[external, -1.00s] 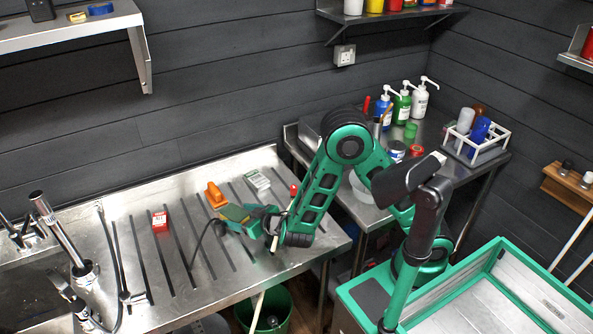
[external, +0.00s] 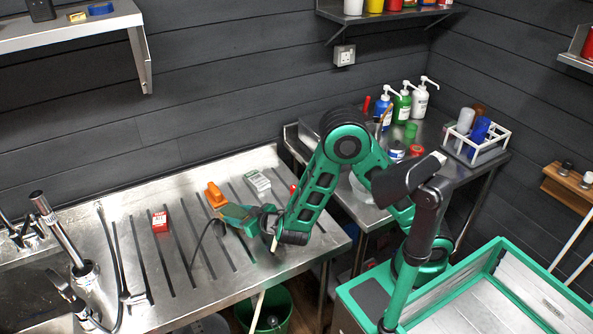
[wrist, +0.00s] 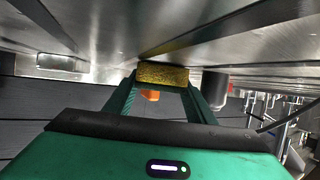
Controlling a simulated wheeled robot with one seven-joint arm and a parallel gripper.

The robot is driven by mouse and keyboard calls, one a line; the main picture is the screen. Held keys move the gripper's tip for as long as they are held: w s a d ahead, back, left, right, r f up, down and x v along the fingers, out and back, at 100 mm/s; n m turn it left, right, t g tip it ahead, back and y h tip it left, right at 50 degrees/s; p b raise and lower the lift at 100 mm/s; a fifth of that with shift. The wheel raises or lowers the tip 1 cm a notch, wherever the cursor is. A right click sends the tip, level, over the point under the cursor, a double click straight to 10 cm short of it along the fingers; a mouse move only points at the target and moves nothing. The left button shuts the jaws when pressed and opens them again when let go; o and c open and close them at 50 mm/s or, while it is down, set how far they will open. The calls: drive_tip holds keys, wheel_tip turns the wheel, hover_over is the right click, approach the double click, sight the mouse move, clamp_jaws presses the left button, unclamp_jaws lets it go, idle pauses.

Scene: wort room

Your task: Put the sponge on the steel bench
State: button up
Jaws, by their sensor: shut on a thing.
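My gripper (external: 236,215) is shut on the sponge (wrist: 163,74), a yellow block that shows between the two fingers in the wrist view. In the external view my gripper is low over the grooved steel bench (external: 135,262), on its right half. In the wrist view the sponge is close to the bench surface; I cannot tell whether it touches. The fingers partly hide the sponge in the external view.
An orange object (external: 214,194) is just beyond my gripper, with a pale box (external: 257,181) to its right. A red box (external: 160,222) stands to the left. The sink and tap (external: 66,235) are at the far left. Bare grooved surface lies between.

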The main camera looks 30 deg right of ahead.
sight(238, 213)
drive_tip(key=shift+r, duration=0.65)
wheel_tip(238, 213, up, 2)
drive_tip(key=shift+r, duration=0.15)
drive_tip(key=s+a+r, duration=0.6)
drive_tip(key=s+r, duration=0.1)
drive_tip(key=s, duration=0.3)
drive_tip(key=w+a+r+n+g+y, duration=0.1)
drive_tip(key=w+r+y, duration=0.1)
drive_tip(key=r, duration=0.3)
drive_tip(key=w+a+r+n+g+y, duration=0.1)
drive_tip(key=w+a+r+n, duration=0.1)
drive_tip(key=r, duration=0.3)
drive_tip(key=shift+w+a+n+y, duration=0.25)
drive_tip(key=shift+n+y, duration=0.05)
drive_tip(key=shift+y, duration=0.1)
drive_tip(key=shift+r, duration=0.1)
